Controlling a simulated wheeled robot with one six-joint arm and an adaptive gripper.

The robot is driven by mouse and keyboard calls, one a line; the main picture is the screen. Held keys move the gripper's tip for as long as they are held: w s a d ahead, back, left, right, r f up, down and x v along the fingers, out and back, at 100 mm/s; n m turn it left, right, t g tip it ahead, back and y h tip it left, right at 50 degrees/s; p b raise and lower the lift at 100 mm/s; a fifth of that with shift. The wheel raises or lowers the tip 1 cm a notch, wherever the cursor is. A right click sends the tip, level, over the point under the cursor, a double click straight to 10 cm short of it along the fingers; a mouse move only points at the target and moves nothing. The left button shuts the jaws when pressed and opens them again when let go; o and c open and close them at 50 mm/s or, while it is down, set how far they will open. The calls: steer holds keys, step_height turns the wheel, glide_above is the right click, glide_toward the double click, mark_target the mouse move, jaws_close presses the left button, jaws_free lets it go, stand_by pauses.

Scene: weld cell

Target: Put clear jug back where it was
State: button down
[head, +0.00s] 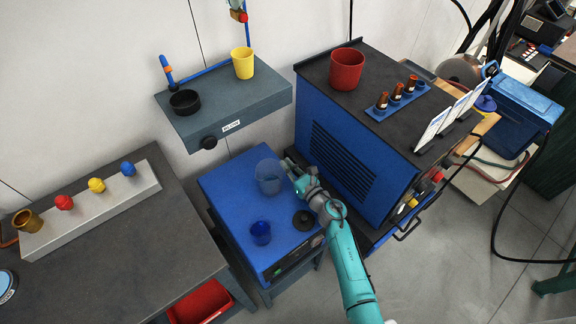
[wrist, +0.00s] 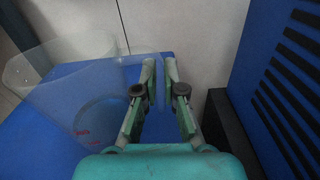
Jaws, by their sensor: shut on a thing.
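The clear jug (head: 269,178) is see-through and upright at the back of the blue cabinet top (head: 228,188). In the wrist view the jug (wrist: 85,85) fills the left side, with its clear edge reaching between the fingers. My gripper (head: 291,171) comes in from the right and is shut on the jug's right side; it also shows in the wrist view (wrist: 160,80). I cannot tell whether the jug's base touches the cabinet top or is slightly above it.
A blue cup (head: 260,233) and a dark round piece (head: 303,220) sit nearer the front. The tall blue machine (head: 340,150) stands close on the right, with a red cup (head: 346,69) on top. A grey shelf (head: 225,108) holds a yellow cup (head: 243,63) and black bowl (head: 185,102).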

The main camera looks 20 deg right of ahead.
steer(key=c, duration=1.3)
jaws_free()
steer(key=shift+f, duration=0.1)
steer(key=shift+o, duration=0.2)
steer(key=v, duration=1.2)
